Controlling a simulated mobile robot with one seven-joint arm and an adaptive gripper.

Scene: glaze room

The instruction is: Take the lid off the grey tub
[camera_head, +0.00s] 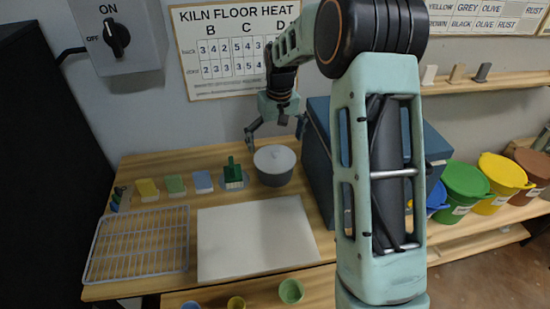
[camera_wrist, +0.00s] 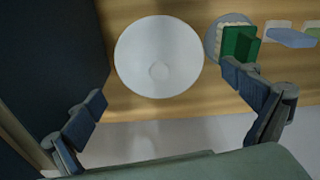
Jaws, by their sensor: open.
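The grey tub (camera_head: 274,174) stands on the wooden table near the wall. Its pale round lid (camera_head: 273,156) sits on top, with a small knob in the middle. In the wrist view the lid (camera_wrist: 158,56) shows from above as a pale disc, and it hides the tub's body. My gripper (camera_head: 276,134) hangs above the tub, apart from it. Its two fingers are spread wide with nothing between them. In the wrist view my gripper (camera_wrist: 180,115) has a finger at each side, and the lid lies between them and farther up the picture.
A dark blue box (camera_head: 318,150) stands close to the tub's right. A green brush (camera_head: 233,173) on a small dish is close to its left, beside several coloured blocks (camera_head: 175,184). A white board (camera_head: 255,238) and a wire rack (camera_head: 140,243) lie in front.

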